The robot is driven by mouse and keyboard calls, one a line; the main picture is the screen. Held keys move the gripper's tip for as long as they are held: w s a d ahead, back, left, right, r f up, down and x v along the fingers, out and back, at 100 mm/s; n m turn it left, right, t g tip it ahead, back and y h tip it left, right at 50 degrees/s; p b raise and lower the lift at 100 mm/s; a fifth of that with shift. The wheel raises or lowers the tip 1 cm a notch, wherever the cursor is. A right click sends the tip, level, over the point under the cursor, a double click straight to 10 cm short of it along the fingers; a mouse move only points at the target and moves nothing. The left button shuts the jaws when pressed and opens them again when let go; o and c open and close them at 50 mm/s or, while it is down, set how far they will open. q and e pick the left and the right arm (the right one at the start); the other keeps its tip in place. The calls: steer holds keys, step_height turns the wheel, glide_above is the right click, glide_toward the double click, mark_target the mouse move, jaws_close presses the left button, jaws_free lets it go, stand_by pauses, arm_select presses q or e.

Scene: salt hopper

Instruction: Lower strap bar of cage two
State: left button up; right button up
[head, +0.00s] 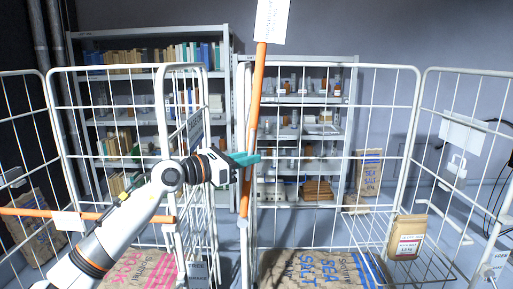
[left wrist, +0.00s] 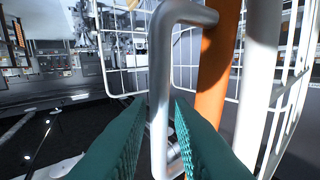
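An orange strap bar (head: 254,110) stands nearly upright at the left post of the right-hand cage (head: 335,68), with a white tag (head: 272,20) at its top. Another orange strap bar (head: 120,215) lies level across the left-hand cage (head: 110,68). My left gripper (head: 250,159) is at the upright bar's lower half. In the left wrist view its teal fingers (left wrist: 158,104) are apart, with one leg of a grey loop handle (left wrist: 160,85) between them. The orange bar (left wrist: 217,65) is just right of the handle. Contact with the handle cannot be told. My right gripper is out of view.
Salt sacks (head: 325,270) lie in the right cage and more sacks (head: 130,270) in the left one. A small bag (head: 406,237) sits on a wire shelf at the right. Shelving (head: 230,40) stands behind. Cage posts and mesh crowd my left gripper.

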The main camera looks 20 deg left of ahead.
arm_select(q)
steer(key=x, duration=0.3)
steer(key=shift+p, duration=0.35)
steer(key=shift+a, duration=0.1)
steer(key=shift+c, duration=0.3)
jaws_close()
